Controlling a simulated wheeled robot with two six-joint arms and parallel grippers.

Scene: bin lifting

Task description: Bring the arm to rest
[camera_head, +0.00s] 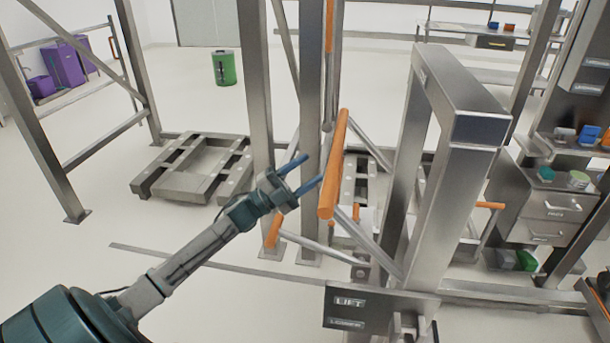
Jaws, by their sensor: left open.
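My left arm comes in from the lower left in the head view. My left gripper (306,173) is open, with two blue fingers apart and nothing between them. Its fingers point up and right, close to an orange bar (334,165) on the metal lifting frame (457,140). I cannot tell whether a finger touches the bar. My right gripper is not in view.
Steel posts (258,90) stand just behind the gripper. A grey pallet-like base (190,185) lies on the floor to the left. A green bin (224,68) stands farther back. Drawers (545,205) are at right.

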